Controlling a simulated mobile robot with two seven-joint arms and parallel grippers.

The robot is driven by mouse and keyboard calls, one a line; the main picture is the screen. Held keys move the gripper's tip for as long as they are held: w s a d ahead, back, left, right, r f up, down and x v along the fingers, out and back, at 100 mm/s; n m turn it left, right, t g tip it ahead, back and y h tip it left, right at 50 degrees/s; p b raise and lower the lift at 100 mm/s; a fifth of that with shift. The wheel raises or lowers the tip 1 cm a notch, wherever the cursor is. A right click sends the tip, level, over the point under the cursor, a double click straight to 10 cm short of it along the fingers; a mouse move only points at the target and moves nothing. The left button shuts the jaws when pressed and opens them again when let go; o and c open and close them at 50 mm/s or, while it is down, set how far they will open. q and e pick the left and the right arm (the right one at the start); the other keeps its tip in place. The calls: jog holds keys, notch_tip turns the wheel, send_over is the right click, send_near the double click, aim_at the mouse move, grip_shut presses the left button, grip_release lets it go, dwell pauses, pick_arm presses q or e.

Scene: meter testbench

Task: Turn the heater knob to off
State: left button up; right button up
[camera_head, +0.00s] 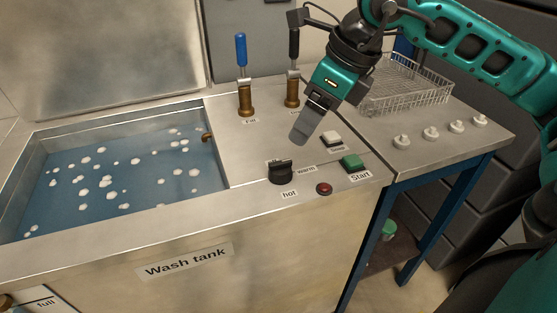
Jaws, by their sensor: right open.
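The heater knob (282,172) is a black knob on the metal top of the wash tank, near its front right corner. A "warm" label lies to its right and a "hot" label below it. A further label behind it is mostly hidden by the knob, and I cannot tell which label the knob points at. My right gripper (303,131) reaches in from the upper right. It is open and empty, above and behind the knob, apart from it. My left gripper is not in view.
A green Start button (351,162), a white button (331,139) and a red button (324,188) sit right of the knob. Blue-handled (241,55) and black-handled (294,50) valve levers stand behind. Foamy water (150,175) fills the left basin. A wire basket (405,85) stands on the side table.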

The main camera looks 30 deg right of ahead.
aim_at(284, 163)
jog(key=b+x, duration=0.1)
jog(key=x, duration=1)
jog(key=shift+a+f, duration=0.15)
jog(key=shift+f, duration=0.15)
jog(key=shift+w+a+f, duration=0.1)
jog(key=shift+w+f, duration=0.05)
jog(key=shift+f, duration=0.2)
jog(key=c, duration=1)
jog(key=shift+c, duration=0.2)
